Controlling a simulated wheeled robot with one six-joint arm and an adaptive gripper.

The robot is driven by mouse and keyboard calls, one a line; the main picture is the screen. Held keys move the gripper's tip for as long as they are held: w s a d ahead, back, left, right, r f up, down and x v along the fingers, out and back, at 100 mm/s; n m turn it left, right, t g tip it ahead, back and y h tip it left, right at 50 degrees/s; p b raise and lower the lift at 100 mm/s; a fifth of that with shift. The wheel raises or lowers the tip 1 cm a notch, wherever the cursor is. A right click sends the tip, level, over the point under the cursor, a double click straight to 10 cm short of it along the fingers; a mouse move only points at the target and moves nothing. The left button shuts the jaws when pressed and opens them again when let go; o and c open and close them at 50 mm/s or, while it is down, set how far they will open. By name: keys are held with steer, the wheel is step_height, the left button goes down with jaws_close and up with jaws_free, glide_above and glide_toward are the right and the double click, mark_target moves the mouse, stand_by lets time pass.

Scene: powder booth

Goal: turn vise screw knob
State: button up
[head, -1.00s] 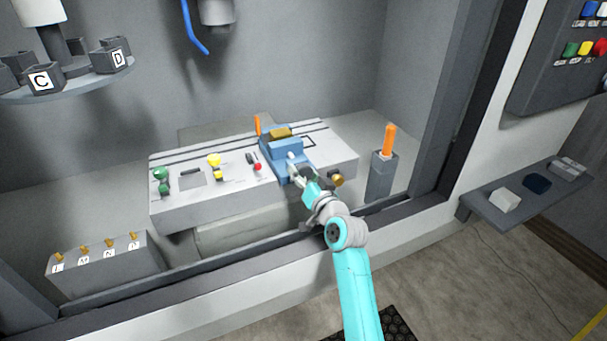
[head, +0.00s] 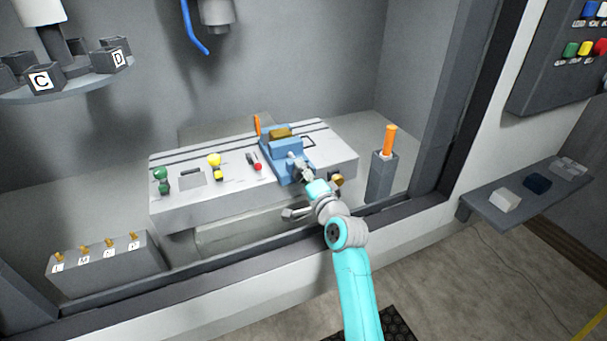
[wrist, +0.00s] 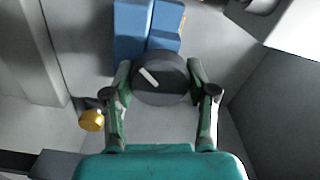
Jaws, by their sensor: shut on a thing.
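The blue vise (head: 286,150) stands on the light slotted table and holds a brass-coloured block (head: 280,133) in its jaws. Its dark round screw knob (wrist: 162,84) is in the middle of the wrist view, with a white pointer mark slanting from upper left to lower right. My gripper (wrist: 161,88) has one finger on each side of the knob and is shut on it. In the head view my gripper (head: 298,166) is at the vise's front end, and the knob is mostly hidden by it.
A brass knob (head: 339,180) sits on the table's front edge, close to my gripper. An orange handle (head: 389,141) stands in a grey block on the right. The slotted table (head: 185,213) also carries green, yellow and red parts. A switch box (head: 110,268) stands at front left.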

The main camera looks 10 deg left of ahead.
steer(key=shift+f+m, duration=0.15)
steer(key=shift+m, duration=0.35)
steer(key=o, duration=1.2)
steer(key=shift+c, duration=0.2)
steer(key=v, duration=1.2)
